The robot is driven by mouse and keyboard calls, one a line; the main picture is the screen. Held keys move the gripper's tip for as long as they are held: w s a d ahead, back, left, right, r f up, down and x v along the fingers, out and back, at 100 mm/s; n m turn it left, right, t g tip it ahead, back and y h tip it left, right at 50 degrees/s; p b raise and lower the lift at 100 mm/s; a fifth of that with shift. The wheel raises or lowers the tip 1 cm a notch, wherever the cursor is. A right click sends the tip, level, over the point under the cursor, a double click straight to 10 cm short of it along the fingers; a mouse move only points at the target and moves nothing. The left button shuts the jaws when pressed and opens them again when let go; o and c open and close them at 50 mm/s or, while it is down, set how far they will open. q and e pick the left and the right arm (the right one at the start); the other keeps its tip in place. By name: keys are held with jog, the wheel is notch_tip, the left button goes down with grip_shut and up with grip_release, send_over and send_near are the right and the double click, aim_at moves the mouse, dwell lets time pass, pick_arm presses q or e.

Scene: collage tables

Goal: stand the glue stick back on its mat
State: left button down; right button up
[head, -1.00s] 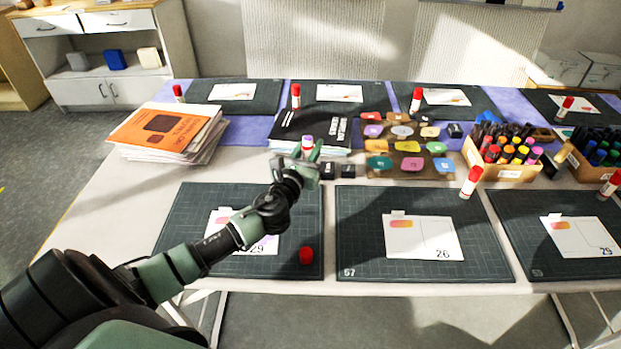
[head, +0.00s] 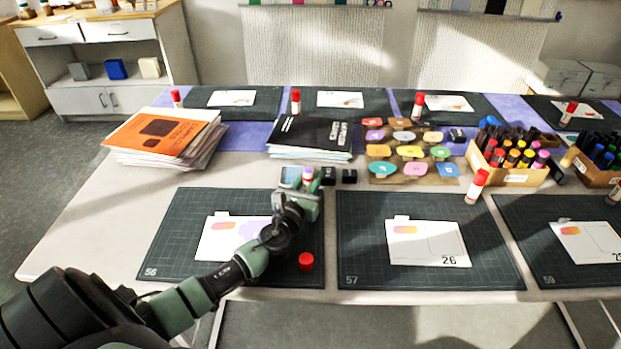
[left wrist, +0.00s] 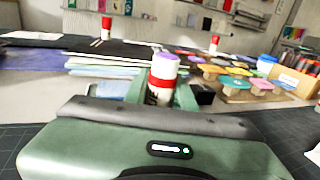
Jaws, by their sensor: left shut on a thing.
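My left gripper (head: 306,182) is shut on the glue stick (head: 307,174), over the far right corner of the mat numbered 56 (head: 170,235). In the left wrist view the glue stick (left wrist: 161,80) stands roughly upright between the fingers (left wrist: 160,97), uncapped, with a lilac top and a red band. Its lower end is hidden by the gripper, so I cannot tell its height above the mat. A red cap (head: 306,262) sits on the near right part of that mat. A card (head: 225,240) on the mat is partly covered by my arm. My right gripper is not in view.
Small black blocks (head: 349,176) stand just beyond the mat, with a stack of dark booklets (head: 310,138) behind. Mat 57 (head: 360,270) is close on the right, with another glue stick (head: 476,187) at its far corner. Marker boxes (head: 512,175) stand farther right.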

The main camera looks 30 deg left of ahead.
aim_at(306, 186)
pick_arm(q)
jog(key=shift+s+f+b, duration=0.15)
jog(key=shift+f+b, duration=0.3)
jog(key=shift+f, duration=0.25)
jog(key=c, duration=1.2)
grip_release()
jog(key=shift+a+f, duration=0.15)
jog(key=shift+o, duration=0.2)
jog(key=shift+r, duration=0.35)
jog(key=shift+r+p, duration=0.6)
jog(key=shift+p, duration=0.15)
jog(key=v, duration=0.7)
jog(key=shift+s+f, duration=0.1)
